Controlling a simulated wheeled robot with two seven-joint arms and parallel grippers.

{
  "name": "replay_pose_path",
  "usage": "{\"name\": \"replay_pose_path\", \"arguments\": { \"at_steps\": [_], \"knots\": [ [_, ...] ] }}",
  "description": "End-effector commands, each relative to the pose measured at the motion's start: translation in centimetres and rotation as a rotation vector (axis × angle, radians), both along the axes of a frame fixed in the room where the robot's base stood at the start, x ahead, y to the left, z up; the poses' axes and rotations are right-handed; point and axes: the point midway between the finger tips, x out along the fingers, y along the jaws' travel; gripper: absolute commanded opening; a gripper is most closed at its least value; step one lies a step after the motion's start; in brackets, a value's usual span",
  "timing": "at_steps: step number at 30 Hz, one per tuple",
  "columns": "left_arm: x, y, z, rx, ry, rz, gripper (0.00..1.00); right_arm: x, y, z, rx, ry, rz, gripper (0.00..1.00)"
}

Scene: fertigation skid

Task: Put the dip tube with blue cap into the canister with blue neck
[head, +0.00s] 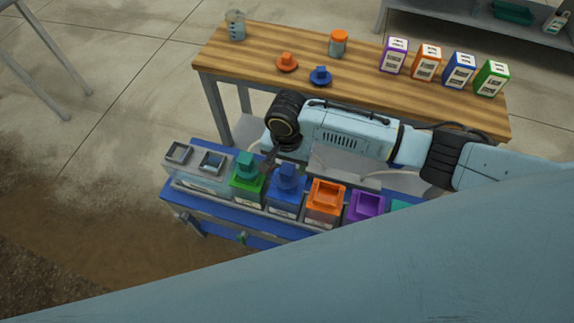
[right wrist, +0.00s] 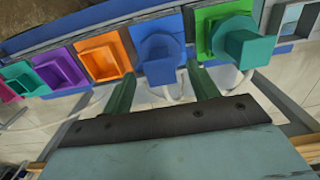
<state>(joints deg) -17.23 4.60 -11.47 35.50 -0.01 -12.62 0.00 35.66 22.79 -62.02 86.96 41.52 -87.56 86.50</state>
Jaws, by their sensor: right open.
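The canister with blue neck (head: 283,203) stands in the row on the blue-edged skid. The blue cap (head: 287,174) sits on its neck; any tube below the cap is hidden inside. In the right wrist view the blue cap (right wrist: 160,62) stands on the blue neck (right wrist: 178,22), just beyond my fingertips. My right gripper (right wrist: 163,80) is open and empty, its two green fingers spread apart on the near side of the blue cap. In the head view the right gripper (head: 269,158) is partly hidden behind the caps. My left gripper is not in view.
A green-necked canister (head: 245,189) with a teal cap (head: 246,162) stands left of the blue one. An open orange neck (head: 325,190) and purple neck (head: 367,205) are to the right. The wooden table (head: 250,66) behind holds cartons, jars, and orange and blue flanged pieces.

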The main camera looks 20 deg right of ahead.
Motion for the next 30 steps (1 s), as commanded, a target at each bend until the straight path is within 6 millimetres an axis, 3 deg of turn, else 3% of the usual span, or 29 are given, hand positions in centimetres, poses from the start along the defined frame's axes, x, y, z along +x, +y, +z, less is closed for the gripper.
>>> {"name": "replay_pose_path", "arguments": {
  "at_steps": [6, 13, 19, 30],
  "knots": [
    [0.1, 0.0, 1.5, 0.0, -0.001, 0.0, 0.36, 0.1, 0.0, 5.5, 0.003, -0.003, 0.001, 0.59],
    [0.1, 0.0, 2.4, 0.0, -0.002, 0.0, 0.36, 0.1, 0.0, 9.6, 0.001, -0.002, 0.0, 0.59],
    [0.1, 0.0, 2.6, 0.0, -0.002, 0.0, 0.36, 0.0, 0.0, 11.0, 0.002, -0.001, 0.0, 0.59],
    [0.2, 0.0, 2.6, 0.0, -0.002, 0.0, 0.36, 0.0, 0.0, 11.1, 0.001, -0.001, 0.0, 0.59]
  ]
}}
